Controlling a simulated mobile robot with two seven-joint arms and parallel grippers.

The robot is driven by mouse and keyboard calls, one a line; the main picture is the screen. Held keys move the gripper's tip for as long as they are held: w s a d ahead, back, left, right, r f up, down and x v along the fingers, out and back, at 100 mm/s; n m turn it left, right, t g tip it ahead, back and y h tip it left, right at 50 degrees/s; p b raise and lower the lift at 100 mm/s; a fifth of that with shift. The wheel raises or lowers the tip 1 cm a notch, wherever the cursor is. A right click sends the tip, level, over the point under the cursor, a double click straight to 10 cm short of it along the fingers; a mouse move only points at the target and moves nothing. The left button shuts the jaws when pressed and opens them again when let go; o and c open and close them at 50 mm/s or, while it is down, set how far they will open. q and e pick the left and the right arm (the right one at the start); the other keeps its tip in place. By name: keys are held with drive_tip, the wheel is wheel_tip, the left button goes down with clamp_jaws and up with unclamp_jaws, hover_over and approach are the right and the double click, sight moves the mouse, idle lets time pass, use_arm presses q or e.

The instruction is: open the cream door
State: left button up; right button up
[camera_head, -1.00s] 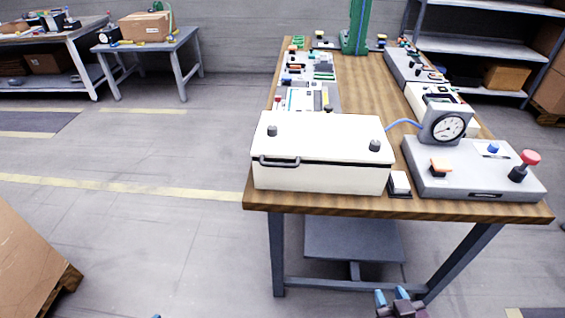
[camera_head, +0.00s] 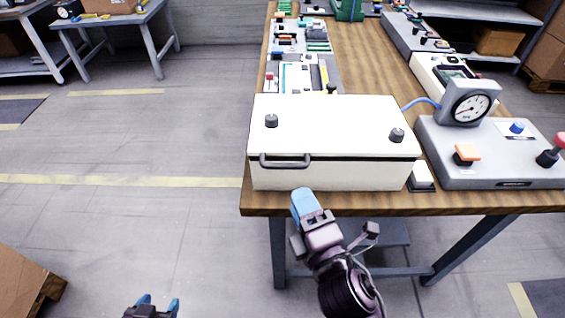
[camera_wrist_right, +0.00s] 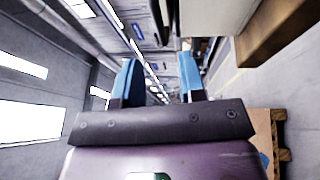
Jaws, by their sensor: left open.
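The cream box (camera_head: 335,175) stands at the front of the wooden table. Its pale lid (camera_head: 335,115) has a black knob near each end. A grey bar handle (camera_head: 285,161) is on its front, left of the middle, and the door appears closed. My right gripper (camera_head: 304,205) is just below and in front of the box, right of the handle and apart from it. Its blue fingers (camera_wrist_right: 158,80) stand apart and empty in the right wrist view. My left gripper (camera_head: 157,306) is open and empty, low at the bottom edge, left of the table.
A grey gauge unit (camera_head: 495,150) with an orange switch and a red knob stands right of the box. A small white switch (camera_head: 421,177) sits between them. The table's front edge (camera_head: 400,203) runs below the box.

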sight(283, 164)
drive_tip(key=x, duration=0.9)
drive_tip(key=shift+w, duration=0.15)
drive_tip(key=shift+c, duration=0.3)
clamp_jaws()
